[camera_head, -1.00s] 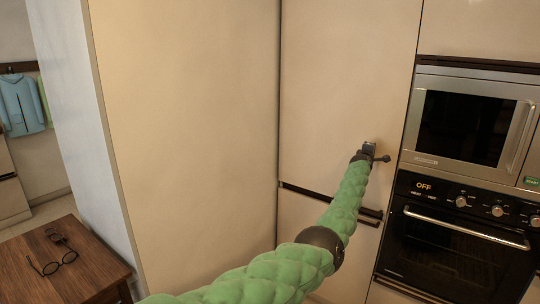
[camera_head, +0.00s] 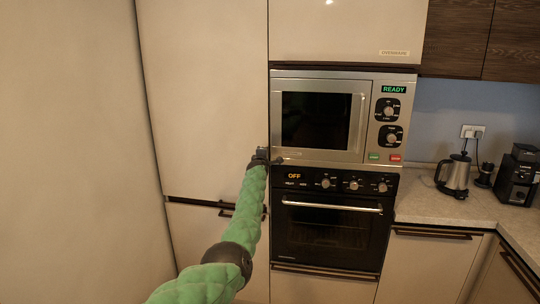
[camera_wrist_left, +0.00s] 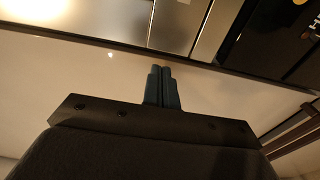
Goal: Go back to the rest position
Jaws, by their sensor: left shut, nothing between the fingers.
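My left arm, in a green quilted cover, reaches forward from the bottom of the head view. My left gripper (camera_head: 262,155) is at its far end, in front of the edge between the tall pale cabinet and the oven column. In the left wrist view the two fingers (camera_wrist_left: 162,72) are together with nothing between them. The head view is too small to show whether the gripper touches the cabinet front. My right gripper is in neither view.
A microwave (camera_head: 340,118) showing READY sits above a black oven (camera_head: 328,225) showing OFF. A tall pale cabinet (camera_head: 200,90) stands to their left. A counter (camera_head: 450,207) on the right holds a kettle (camera_head: 456,175) and a black coffee machine (camera_head: 517,176).

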